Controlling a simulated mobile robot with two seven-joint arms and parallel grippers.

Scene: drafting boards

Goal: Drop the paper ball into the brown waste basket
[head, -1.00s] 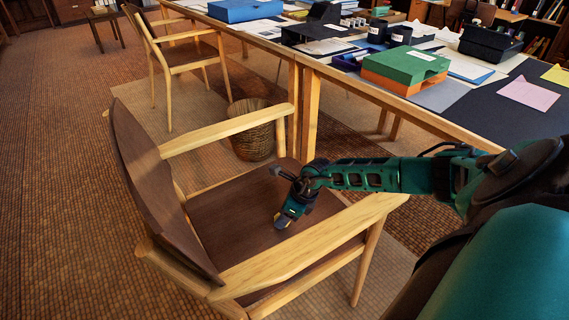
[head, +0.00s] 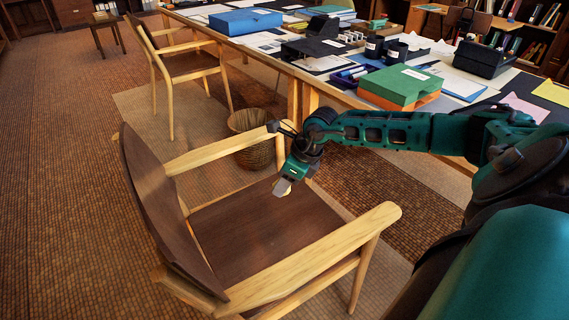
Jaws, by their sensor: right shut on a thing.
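My right gripper (head: 287,184) is shut on the paper ball (head: 282,188), a small pale lump at its fingertips, mostly covered by the fingers. It hangs above the seat of the near chair, pointing down. The brown waste basket (head: 252,153) is woven and stands upright on the floor behind the chair's far armrest, which overlaps part of it. The gripper is to the right of the basket and nearer to me in the picture. The inside of the basket is mostly hidden. My left gripper is not in view.
The near wooden chair (head: 262,232) with its armrests stands between me and the basket. A long table (head: 330,95) edges the right, with a green box (head: 400,84) and papers on it. Another chair (head: 185,65) stands farther back. The floor at left is clear.

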